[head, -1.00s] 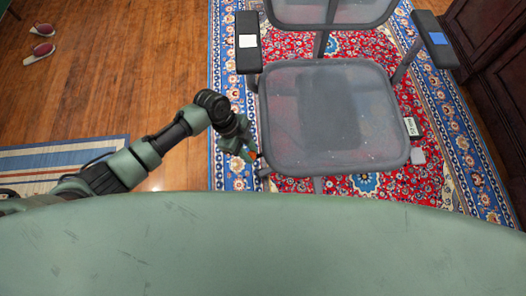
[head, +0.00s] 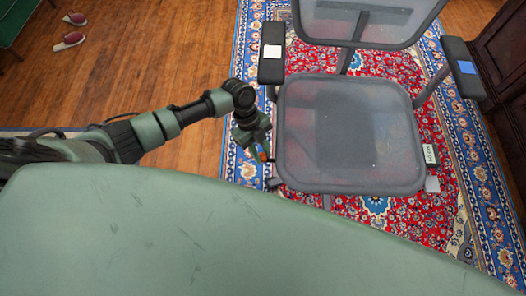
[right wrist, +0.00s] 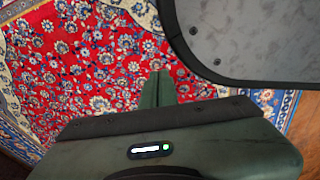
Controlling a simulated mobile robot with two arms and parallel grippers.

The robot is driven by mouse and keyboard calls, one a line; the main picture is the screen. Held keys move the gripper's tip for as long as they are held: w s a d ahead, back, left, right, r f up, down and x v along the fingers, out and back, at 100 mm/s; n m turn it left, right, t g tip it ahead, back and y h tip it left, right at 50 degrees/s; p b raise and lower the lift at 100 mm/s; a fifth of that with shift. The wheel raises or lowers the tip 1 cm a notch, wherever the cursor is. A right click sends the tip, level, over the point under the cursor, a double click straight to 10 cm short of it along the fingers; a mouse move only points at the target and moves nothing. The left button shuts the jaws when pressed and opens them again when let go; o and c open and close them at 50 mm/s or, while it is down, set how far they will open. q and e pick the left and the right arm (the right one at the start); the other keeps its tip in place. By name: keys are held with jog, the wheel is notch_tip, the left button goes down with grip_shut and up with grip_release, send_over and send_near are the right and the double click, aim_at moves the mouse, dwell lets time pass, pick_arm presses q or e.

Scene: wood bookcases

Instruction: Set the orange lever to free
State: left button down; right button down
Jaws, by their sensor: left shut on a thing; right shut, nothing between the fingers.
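A grey mesh office chair stands on the patterned rug, its seat (head: 350,135) right of my left gripper in the head view. The small orange lever (head: 263,156) shows at the seat's left edge, mostly hidden by my fingers. My left gripper (head: 261,150) is shut on the orange lever. My right gripper (right wrist: 157,88) shows in the right wrist view only. It is shut and empty, over the rug, with a dark seat edge (right wrist: 255,40) at upper right. Which setting the lever is in cannot be told.
A small label (head: 430,154) sits by the seat's right side. Dark wooden furniture (head: 508,75) stands at right. Slippers (head: 70,40) lie on open wood floor at left.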

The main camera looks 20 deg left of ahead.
pick_arm(q)
jog(key=c, duration=1.2)
grip_release()
jog(key=shift+o, duration=0.2)
jog(key=shift+w+a+r, duration=0.15)
jog(key=shift+r, duration=0.3)
jog(key=w+a+r, duration=0.2)
jog(key=w+a, duration=0.1)
jog(key=a, duration=0.3)
jog(key=w+a+r+b, duration=0.1)
jog(key=w+a, duration=0.2)
jog(key=a, duration=0.2)
jog(key=shift+w+a+r, duration=0.25)
jog(key=shift+a+r, duration=0.1)
jog(key=shift+a, duration=0.05)
pick_arm(e)
jog(key=w+r, duration=0.2)
jog(key=w, duration=0.1)
jog(key=shift+a+r, duration=0.2)
jog(key=shift+r, duration=0.1)
